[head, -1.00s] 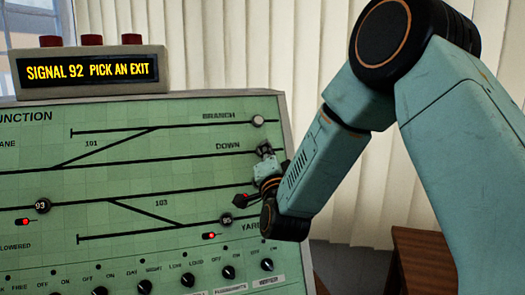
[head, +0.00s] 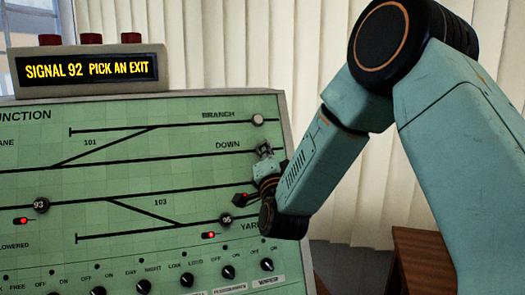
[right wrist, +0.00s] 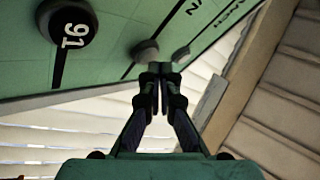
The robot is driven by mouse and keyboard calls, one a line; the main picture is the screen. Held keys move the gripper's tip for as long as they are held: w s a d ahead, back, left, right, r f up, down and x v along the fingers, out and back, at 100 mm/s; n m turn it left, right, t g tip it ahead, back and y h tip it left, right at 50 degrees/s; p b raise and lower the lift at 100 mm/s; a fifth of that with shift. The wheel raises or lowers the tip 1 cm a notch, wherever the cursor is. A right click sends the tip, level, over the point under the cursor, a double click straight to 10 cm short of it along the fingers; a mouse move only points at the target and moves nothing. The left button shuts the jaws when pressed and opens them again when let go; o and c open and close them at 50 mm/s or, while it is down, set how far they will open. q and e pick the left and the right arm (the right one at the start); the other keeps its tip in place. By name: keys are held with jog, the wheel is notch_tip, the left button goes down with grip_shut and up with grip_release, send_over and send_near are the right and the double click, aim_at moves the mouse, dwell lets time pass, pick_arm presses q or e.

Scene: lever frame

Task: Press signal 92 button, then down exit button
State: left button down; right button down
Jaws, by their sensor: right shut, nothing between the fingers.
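The green panel (head: 140,185) carries track lines and round buttons. The display (head: 87,69) on top reads "SIGNAL 92 PICK AN EXIT". My right gripper (head: 264,152) is shut and empty at the right end of the DOWN line, covering the button there in the head view. In the right wrist view, the shut fingertips (right wrist: 160,70) are close to the grey down exit button (right wrist: 147,52); I cannot tell whether they touch. The signal 92 button is not in view. My left gripper is not in view.
The branch exit button (head: 258,121) sits just above my gripper. The 95 button (head: 226,219) and 93 button (head: 41,205) are lower on the panel. Several knobs (head: 228,272) line its bottom. The 91 button (right wrist: 67,25) shows in the right wrist view.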

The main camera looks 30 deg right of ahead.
jog(key=shift+w+d+f+b, duration=0.15)
jog(key=shift+w+f+b, duration=0.05)
jog(key=shift+w+b, duration=0.15)
dwell(0.7)
jog(key=shift+s+r, duration=0.1)
jog(key=shift+s, duration=0.1)
dwell(0.3)
jog(key=shift+s+a+r, duration=0.2)
jog(key=shift+s+r, duration=0.1)
jog(key=shift+s, duration=0.25)
jog(key=shift+p, duration=0.3)
jog(key=shift+s+a+r+p, duration=0.25)
jog(key=shift+s+r, duration=0.15)
jog(key=shift+s, duration=0.3)
jog(key=shift+s+a+r+p, duration=0.1)
jog(key=shift+s+r+p, duration=0.2)
jog(key=shift+s, duration=0.4)
jog(key=shift+s+a+r+p, duration=0.2)
jog(key=shift+s+r, duration=0.25)
jog(key=shift+s, duration=0.25)
